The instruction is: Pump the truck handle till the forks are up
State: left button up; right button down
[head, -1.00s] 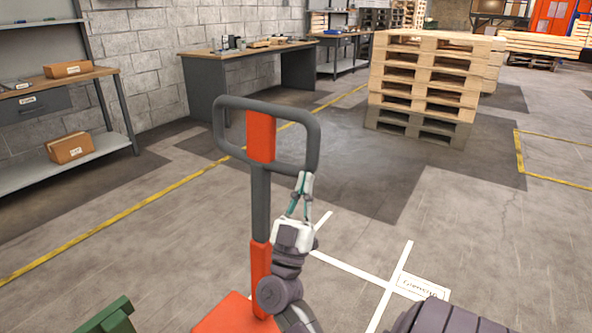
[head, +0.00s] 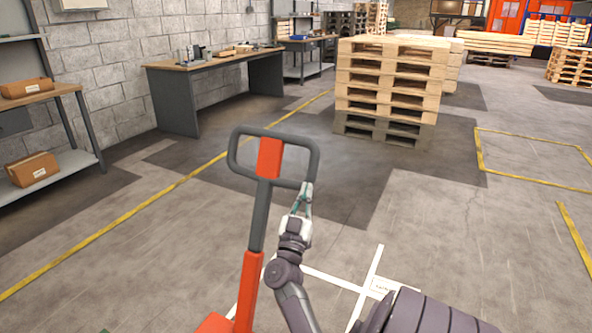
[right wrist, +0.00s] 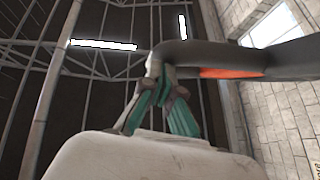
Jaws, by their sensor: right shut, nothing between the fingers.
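The truck handle (head: 257,213) is a grey pole with a dark grey loop (head: 240,135) and a red-orange plate in it, above an orange lower stem (head: 246,285). It leans a little to the right in the head view. My right gripper (head: 307,188) is at the loop's lower right corner, its fingers shut. In the right wrist view its teal fingers (right wrist: 160,80) meet just under the grey loop bar (right wrist: 215,55); I cannot tell whether they touch it. The truck's orange body (head: 215,324) shows only at the bottom edge. The forks and my left gripper are out of view.
A stack of wooden pallets (head: 388,85) stands on the floor beyond the handle. A workbench (head: 215,90) and a shelf with cardboard boxes (head: 32,169) line the wall at left. Yellow floor lines (head: 130,222) run past the truck. The floor around the handle is clear.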

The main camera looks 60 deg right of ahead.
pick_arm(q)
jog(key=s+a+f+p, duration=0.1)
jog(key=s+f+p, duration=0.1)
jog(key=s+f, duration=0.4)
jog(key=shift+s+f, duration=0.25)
pick_arm(e)
jog(key=d+f+g+y, duration=0.1)
jog(key=d+f, duration=0.3)
jog(key=d, duration=0.5)
jog(key=shift+w+d+f+m+y, duration=0.15)
jog(key=shift+w+d+m+y, duration=0.25)
jog(key=shift+w+y, duration=0.1)
jog(key=shift+s+a, duration=0.1)
jog(key=v, duration=1.2)
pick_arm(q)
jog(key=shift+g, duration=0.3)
